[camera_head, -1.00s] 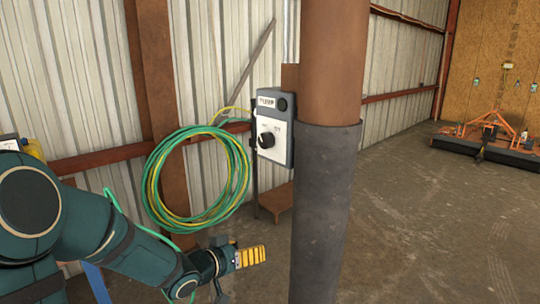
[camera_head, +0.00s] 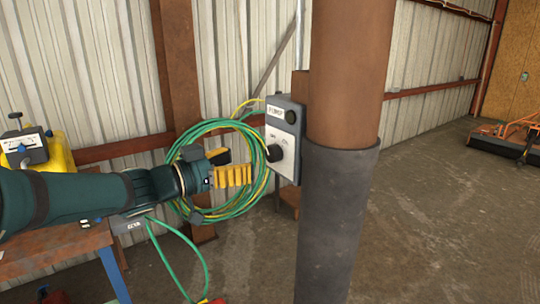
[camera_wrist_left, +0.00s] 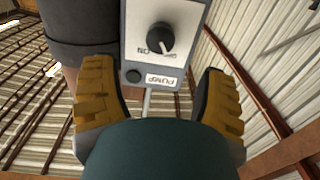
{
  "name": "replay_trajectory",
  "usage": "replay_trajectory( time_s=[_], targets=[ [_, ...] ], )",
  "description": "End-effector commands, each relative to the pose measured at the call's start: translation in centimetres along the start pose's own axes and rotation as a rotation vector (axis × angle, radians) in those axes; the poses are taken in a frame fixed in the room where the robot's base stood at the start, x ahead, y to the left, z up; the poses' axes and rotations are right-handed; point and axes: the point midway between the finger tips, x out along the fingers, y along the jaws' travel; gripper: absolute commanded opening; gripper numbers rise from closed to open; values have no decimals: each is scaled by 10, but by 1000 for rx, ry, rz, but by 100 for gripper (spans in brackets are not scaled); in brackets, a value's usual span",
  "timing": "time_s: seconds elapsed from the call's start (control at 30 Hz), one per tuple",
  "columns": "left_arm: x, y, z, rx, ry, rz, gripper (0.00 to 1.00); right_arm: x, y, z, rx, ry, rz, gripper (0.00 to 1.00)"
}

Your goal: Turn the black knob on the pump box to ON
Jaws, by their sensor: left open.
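The pump box (camera_head: 284,140) is a grey box with a white face, fixed to the side of the round column. Its black knob (camera_head: 273,153) sits low on the face and also shows in the left wrist view (camera_wrist_left: 159,37), with an ON mark beside it. A PUMP label and a round black button are on the same face. My left gripper (camera_head: 236,168) has yellow fingers and is just left of the knob, apart from it. In the left wrist view the fingers (camera_wrist_left: 160,95) are spread open and empty, with the box between and beyond them. My right gripper is out of view.
A rust-brown column with a dark sleeve (camera_head: 337,220) stands right beside the box. A coiled green and yellow hose (camera_head: 215,210) hangs behind my gripper. A table (camera_head: 60,250) and a yellow container (camera_head: 62,150) are at left.

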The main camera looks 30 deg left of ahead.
Motion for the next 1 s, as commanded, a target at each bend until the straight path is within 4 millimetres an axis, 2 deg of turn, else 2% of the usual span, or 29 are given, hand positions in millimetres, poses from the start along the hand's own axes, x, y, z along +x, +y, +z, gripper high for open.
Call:
replay_trajectory(
  time_s=[0.03,0.2,0.4,0.6,0.87,0.9,0.97,1.0],
  targets=[
    [11,0,2,-1,-1,3,72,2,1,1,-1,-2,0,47],
    [44,0,1,0,0,3,72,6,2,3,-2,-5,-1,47],
    [71,0,1,0,-1,0,72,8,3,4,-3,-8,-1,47],
    [82,0,0,0,0,0,72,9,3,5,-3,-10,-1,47],
    [83,0,0,0,0,0,72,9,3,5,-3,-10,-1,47],
    [83,0,0,0,0,0,67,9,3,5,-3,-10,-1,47],
    [83,0,0,0,0,0,46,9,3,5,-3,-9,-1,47],
    [83,0,0,0,0,0,32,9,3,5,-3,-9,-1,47]
  ],
)
